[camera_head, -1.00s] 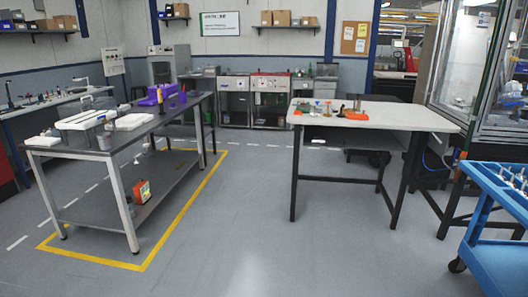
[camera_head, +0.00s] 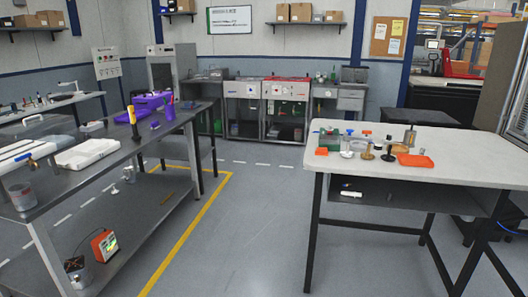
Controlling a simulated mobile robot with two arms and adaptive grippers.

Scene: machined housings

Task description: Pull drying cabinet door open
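A tall grey cabinet (camera_head: 162,68), which looks like the drying cabinet, stands against the back wall, left of the middle. Neither of my grippers is in view.
A grey metal table (camera_head: 128,155) with purple parts and white trays stands at the left. A white-topped table (camera_head: 450,152) with small parts stands at the right. Grey floor (camera_head: 250,215) lies clear between them. Low steel units (camera_head: 243,88) line the back wall.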

